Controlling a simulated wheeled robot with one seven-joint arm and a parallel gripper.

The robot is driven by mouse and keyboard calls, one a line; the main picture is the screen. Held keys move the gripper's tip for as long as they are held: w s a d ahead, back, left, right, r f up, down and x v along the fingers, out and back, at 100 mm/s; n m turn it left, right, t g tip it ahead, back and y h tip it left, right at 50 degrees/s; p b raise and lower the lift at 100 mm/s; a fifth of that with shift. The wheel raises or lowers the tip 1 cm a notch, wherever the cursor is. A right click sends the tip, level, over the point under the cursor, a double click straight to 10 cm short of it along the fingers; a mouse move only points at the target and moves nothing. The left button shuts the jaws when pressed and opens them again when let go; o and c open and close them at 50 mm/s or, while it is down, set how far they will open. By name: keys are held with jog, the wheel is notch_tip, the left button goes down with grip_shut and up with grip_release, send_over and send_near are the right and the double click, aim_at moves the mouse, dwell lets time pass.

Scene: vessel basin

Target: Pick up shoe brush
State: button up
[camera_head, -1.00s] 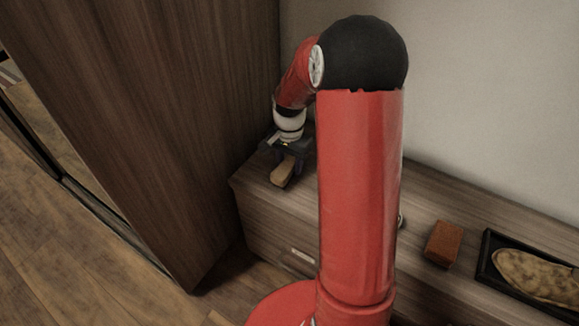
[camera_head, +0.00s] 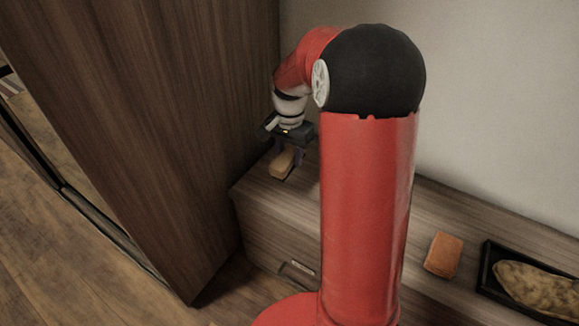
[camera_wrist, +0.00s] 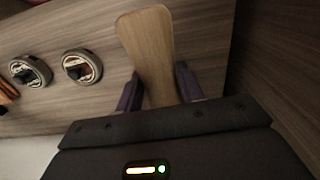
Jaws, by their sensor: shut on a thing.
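The shoe brush (camera_wrist: 150,45) shows in the wrist view as a light wooden body between the two fingers. My gripper (camera_wrist: 158,90) is shut on it, one dark finger on each side. In the head view the brush (camera_head: 282,163) hangs from my gripper (camera_head: 288,152) over the left end of the wooden cabinet (camera_head: 265,205). Its bristles are hard to make out, and its far end is hidden by the gripper body.
Two round tins (camera_wrist: 82,66) (camera_wrist: 30,71) stand on the cabinet in the wrist view. An orange-brown block (camera_head: 444,255) and a black tray (camera_head: 488,270) holding a tan shoe-shaped item (camera_head: 535,287) lie at right. A tall dark wardrobe (camera_head: 150,130) stands close at left.

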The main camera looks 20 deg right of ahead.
aim_at(290, 152)
notch_tip(290, 152, up, 12)
jog(key=shift+r+p, duration=0.15)
jog(key=shift+p, duration=0.25)
jog(key=o, duration=0.5)
jog(key=shift+c, duration=0.2)
jog(key=c, duration=0.3)
